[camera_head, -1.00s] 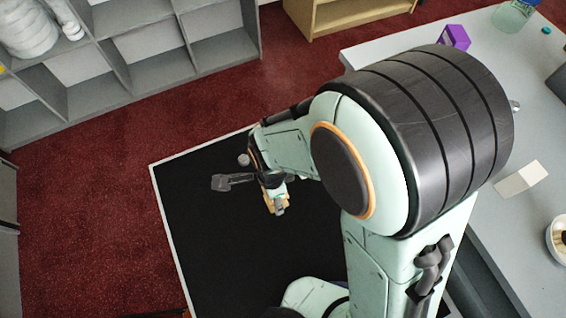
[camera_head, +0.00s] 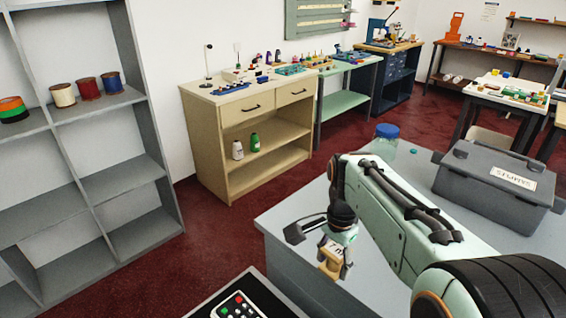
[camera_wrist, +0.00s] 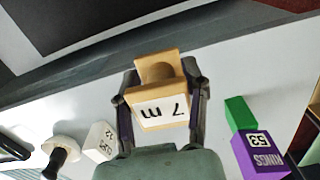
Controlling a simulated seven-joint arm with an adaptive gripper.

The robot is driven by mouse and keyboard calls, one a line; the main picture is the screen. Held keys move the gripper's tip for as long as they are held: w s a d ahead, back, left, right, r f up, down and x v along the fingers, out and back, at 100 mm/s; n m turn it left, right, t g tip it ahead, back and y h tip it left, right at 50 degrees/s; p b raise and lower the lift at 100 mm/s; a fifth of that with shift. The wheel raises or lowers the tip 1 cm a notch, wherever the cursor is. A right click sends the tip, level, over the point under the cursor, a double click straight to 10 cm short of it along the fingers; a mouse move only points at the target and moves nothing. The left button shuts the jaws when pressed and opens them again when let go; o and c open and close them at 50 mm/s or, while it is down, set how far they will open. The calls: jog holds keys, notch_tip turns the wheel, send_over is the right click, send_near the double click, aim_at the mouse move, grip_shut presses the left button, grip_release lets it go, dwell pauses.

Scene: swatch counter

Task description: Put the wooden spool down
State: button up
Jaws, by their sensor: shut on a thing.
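The wooden spool (camera_wrist: 161,92) is light tan with a white label reading "7 m", which appears upside down in the wrist view. My gripper (camera_wrist: 161,75) is shut on it, with one finger on each side. In the head view the spool (camera_head: 331,268) hangs below my gripper (camera_head: 336,264), over the near left part of the grey counter (camera_head: 290,215). I cannot tell the exact height between the spool and the counter top.
In the wrist view, a green block (camera_wrist: 240,113) and a purple block (camera_wrist: 258,155) lie right of the spool. A white labelled block (camera_wrist: 102,142) and a round white thing with a dark handle (camera_wrist: 62,146) are left. A grey case (camera_head: 497,185) and blue-lidded jar (camera_head: 386,141) stand farther back.

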jog(key=r+n, duration=0.1)
jog(key=n, duration=0.1)
jog(key=s+r+n, duration=0.1)
jog(key=n, duration=0.1)
jog(key=d+r+n, duration=0.1)
jog(key=n, duration=0.1)
jog(key=shift+s+d+r, duration=0.1)
jog(key=shift+s+r, duration=0.05)
jog(key=shift+r, duration=0.25)
jog(key=n, duration=0.1)
jog(key=s+n, duration=0.1)
jog(key=n, duration=0.1)
jog(key=shift+s+n, duration=0.25)
jog(key=shift+n, duration=0.05)
